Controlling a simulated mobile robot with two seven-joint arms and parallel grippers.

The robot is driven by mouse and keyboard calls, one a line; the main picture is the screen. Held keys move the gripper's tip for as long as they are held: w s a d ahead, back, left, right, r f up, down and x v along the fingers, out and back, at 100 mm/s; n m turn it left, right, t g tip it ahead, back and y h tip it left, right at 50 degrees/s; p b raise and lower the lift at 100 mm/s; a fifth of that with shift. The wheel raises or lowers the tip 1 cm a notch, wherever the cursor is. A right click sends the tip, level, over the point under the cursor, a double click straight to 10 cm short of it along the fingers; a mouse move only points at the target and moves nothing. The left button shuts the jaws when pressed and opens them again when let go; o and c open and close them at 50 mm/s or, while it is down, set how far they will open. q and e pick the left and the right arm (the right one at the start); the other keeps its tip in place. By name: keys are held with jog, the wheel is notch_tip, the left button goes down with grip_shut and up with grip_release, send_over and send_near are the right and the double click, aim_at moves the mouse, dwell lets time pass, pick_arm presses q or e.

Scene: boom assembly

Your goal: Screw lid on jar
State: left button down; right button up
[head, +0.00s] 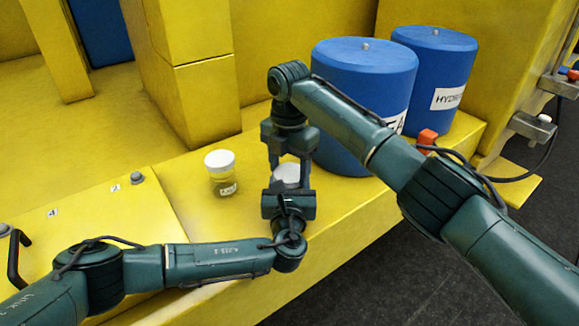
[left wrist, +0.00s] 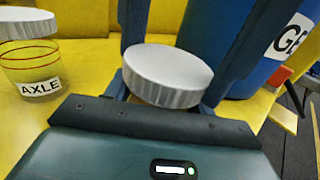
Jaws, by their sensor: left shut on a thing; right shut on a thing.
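A white lid (head: 287,174) shows between my two grippers in the head view, and in the left wrist view the same pale, ribbed lid (left wrist: 168,75) is close and slightly tilted in the picture. My right gripper (head: 290,166) comes down from above with its fingers on either side of the lid, shut on it. My left gripper (head: 288,186) comes from the front, lower down, shut on the jar under the lid. That jar's body is hidden behind my left gripper in both views. Whether the lid sits fully on the jar cannot be told.
Another jar (head: 222,185), capped in white, stands left on the yellow bench (head: 185,190); its AXLE label (left wrist: 40,88) reads in the left wrist view. Blue drums (head: 350,110) (head: 440,70) stand close behind and right. The bench's front edge drops to dark floor.

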jog(key=shift+a, duration=0.1)
jog(key=o, duration=1)
jog(key=shift+o, duration=0.4)
jog(key=shift+r, duration=0.1)
notch_tip(320, 180, up, 4)
jog(key=shift+r, duration=0.15)
jog(key=shift+c, duration=0.3)
